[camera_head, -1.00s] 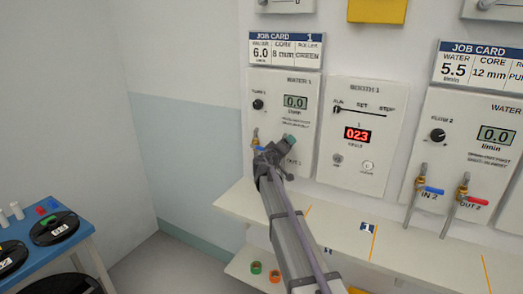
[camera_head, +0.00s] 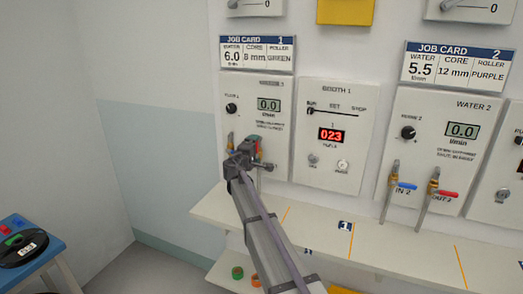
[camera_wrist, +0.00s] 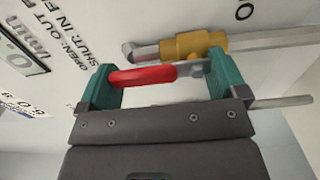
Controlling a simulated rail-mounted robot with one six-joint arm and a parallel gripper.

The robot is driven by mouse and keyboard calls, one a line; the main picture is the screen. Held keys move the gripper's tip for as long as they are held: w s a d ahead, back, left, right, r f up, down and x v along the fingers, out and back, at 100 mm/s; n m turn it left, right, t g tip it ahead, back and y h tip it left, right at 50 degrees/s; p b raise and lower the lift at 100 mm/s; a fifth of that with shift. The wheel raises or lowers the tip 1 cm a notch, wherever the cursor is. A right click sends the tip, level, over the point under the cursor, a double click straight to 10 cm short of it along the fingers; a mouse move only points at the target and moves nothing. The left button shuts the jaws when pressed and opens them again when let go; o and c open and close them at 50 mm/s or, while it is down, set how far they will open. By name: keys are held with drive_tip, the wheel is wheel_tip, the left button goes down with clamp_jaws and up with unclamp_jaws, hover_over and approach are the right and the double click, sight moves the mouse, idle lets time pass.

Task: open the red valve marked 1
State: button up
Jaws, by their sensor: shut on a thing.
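The red valve handle (camera_wrist: 142,76) shows in the wrist view on a grey lever beside a brass valve body (camera_wrist: 192,46). My gripper (camera_wrist: 160,80) has its teal fingers at the two ends of this handle and is shut on it. In the head view my gripper (camera_head: 256,150) is at the lower part of the Water 1 panel (camera_head: 256,112), in front of the outlet valve. It hides most of that valve and its label. A brass fitting (camera_head: 230,142) shows just left of it. The Water 1 display (camera_head: 268,105) reads 0.0.
A shelf (camera_head: 320,225) runs below the panels. The Booth 1 panel (camera_head: 330,165) is to the right, with a display reading 023. Farther right are the blue inlet valve (camera_head: 405,186) and red outlet valve (camera_head: 446,194) of station 2. A blue table (camera_head: 45,262) stands at lower left.

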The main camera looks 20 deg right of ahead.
idle(0.4)
drive_tip(key=o, duration=1)
drive_tip(key=shift+c, duration=0.2)
drive_tip(key=v, duration=1.1)
